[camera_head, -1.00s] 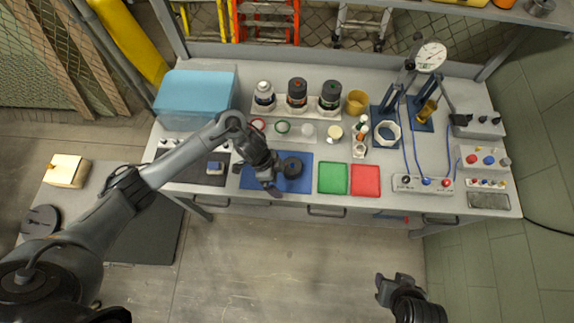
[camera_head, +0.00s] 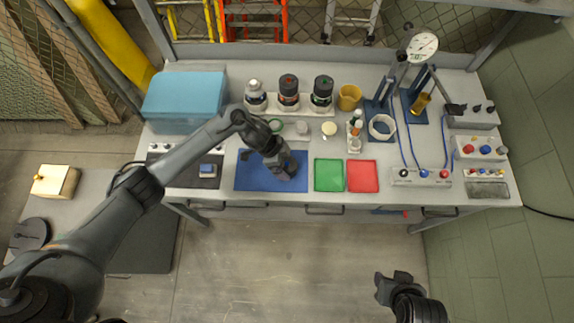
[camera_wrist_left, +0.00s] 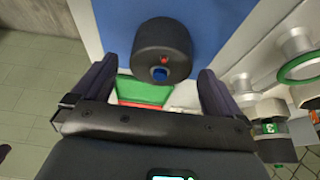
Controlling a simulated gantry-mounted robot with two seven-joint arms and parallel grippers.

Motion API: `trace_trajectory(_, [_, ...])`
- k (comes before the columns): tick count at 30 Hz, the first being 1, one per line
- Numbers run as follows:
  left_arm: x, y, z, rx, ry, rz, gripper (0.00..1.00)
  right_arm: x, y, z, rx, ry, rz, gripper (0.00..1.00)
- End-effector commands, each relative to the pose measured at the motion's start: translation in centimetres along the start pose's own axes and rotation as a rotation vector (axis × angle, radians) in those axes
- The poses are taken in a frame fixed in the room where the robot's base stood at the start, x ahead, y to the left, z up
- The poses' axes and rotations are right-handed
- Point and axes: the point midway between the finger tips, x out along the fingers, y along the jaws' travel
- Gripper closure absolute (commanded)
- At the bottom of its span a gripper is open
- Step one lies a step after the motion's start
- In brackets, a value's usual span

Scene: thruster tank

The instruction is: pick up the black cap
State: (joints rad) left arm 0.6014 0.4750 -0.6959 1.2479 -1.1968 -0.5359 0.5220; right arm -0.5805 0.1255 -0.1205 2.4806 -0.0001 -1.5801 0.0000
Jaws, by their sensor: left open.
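The black cap (camera_wrist_left: 162,50) is a short dark cylinder with a small red mark and a blue spot on the side facing the camera. It sits on the blue mat (camera_head: 250,181) on the bench. My left gripper (camera_head: 285,171) is over the right part of this mat and hides the cap in the head view. In the left wrist view its open fingers (camera_wrist_left: 158,68) stand on either side of the cap's near end, with gaps to it. My right gripper (camera_head: 393,288) is at the lower right, in front of the bench and away from the cap. Its opening is unclear.
A green tray (camera_head: 328,187) and a red tray (camera_head: 362,189) lie just right of the mat. A blue box (camera_head: 184,97) is at the back left.

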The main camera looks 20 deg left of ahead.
Motion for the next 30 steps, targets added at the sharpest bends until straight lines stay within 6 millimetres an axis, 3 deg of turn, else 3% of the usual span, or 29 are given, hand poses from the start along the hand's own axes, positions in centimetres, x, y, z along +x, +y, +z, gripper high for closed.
trace_trajectory(7, [3.1, 0.0, 0.1, -0.001, 0.001, 0.003, 0.0, 0.4, 0.0, 0.1, 0.0, 0.0, 0.001, 0.57])
trace_trajectory(17, [3.6, -0.1, 0.1, 0.0, 0.001, 0.001, 0.0, 0.4, -0.1, 0.1, 0.004, 0.001, -0.002, 0.57])
trace_trajectory(27, [3.6, -0.1, 0.1, 0.0, 0.0, 0.001, 0.49, 0.4, -0.2, 0.0, 0.009, 0.002, -0.006, 0.57])
trace_trajectory(30, [3.6, -0.1, 0.1, 0.0, 0.0, 0.001, 0.51, 0.4, -0.2, 0.0, 0.009, 0.002, -0.006, 0.57])
